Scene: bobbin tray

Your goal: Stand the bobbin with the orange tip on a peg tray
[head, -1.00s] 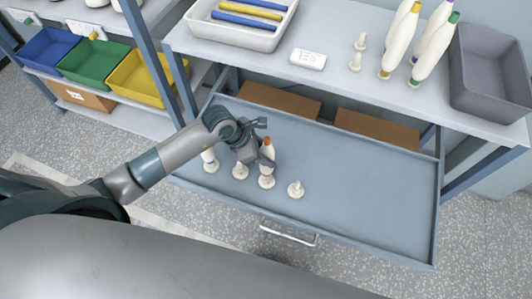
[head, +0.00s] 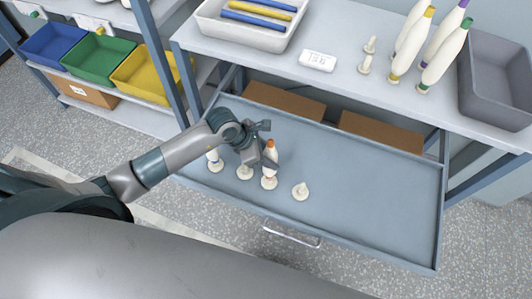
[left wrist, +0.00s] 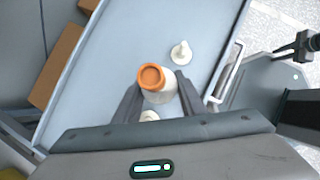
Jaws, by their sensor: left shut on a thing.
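The orange-tipped bobbin (head: 270,162) is white and stands upright in the open drawer, over one of the cream pegs; I cannot tell how fully it is seated. My left gripper (head: 264,158) is shut on it near its upper part. In the left wrist view the orange tip (left wrist: 151,77) faces the camera, between the two fingers (left wrist: 155,100). An empty cream peg (head: 301,191) stands to its right, and another peg (head: 245,172) to its left, partly hidden by the gripper. A dark shape like my right gripper (left wrist: 292,46) shows at the right edge of the wrist view.
The drawer's right half (head: 380,200) is clear; cardboard boxes (head: 380,132) lie behind. On the tabletop are several tall bobbins (head: 440,62), small pegs (head: 366,62), a grey bin (head: 497,85) and a white tray (head: 245,36).

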